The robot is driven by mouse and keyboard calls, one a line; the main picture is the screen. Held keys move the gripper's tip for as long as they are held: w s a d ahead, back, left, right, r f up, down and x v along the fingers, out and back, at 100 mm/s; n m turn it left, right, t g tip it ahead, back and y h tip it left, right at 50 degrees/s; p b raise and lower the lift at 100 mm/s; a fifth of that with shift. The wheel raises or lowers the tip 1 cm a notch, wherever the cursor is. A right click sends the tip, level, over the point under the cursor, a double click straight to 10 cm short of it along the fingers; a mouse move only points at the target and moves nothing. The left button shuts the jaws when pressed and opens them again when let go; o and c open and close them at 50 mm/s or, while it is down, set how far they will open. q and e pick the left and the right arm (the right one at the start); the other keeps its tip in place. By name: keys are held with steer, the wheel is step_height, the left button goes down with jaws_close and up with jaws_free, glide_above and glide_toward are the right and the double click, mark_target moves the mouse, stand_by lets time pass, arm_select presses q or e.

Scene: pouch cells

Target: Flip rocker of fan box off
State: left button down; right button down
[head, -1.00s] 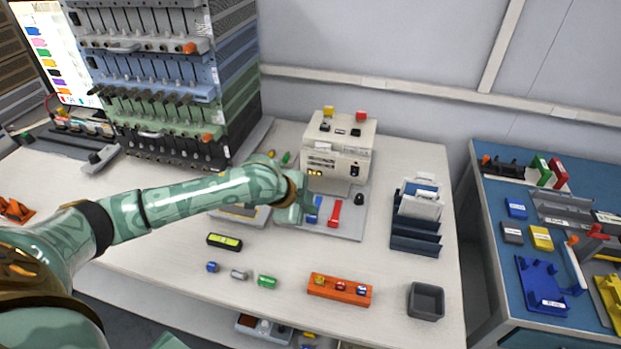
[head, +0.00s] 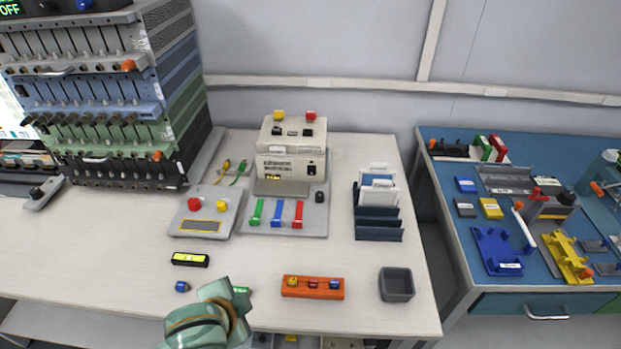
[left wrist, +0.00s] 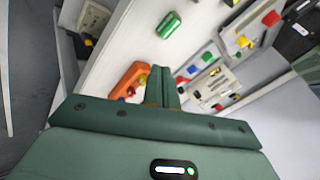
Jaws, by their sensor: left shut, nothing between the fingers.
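A beige box (head: 290,165) stands at the back of the white table. A small black rocker switch (head: 311,170) is on the right of its front face; which way it is tipped is too small to tell. No label naming the fan box can be read. My left gripper (head: 217,291) is near the table's front edge, well in front of the beige box and apart from it. In the left wrist view its fingers (left wrist: 165,80) are together with nothing between them. My right gripper is not in view.
A grey panel with a red and a yellow button (head: 207,211) is left of the box. Green, blue and red levers (head: 276,214) stand in front of it. An orange block (head: 312,288) and a grey bin (head: 396,284) are near the front. Dark racks (head: 379,226) stand right.

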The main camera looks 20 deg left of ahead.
arm_select(q)
steer(key=s+f+n+g, duration=0.1)
steer(key=s+f+g, duration=0.1)
steer(key=s+f, duration=0.5)
steer(key=s+f+n+g, duration=0.1)
steer(key=s+f, duration=0.2)
steer(key=f, duration=0.8)
steer(key=s+f+n+g, duration=0.1)
steer(key=s+f+g, duration=0.1)
steer(key=s+f, duration=0.5)
steer(key=s+a+f+n+g+h, duration=0.1)
steer(key=s+f+n+g, duration=0.1)
steer(key=s+f, duration=1)
steer(key=s, duration=0.3)
steer(key=shift+f+n+h, duration=0.3)
steer(key=shift+f+n, duration=0.05)
steer(key=shift+n, duration=0.05)
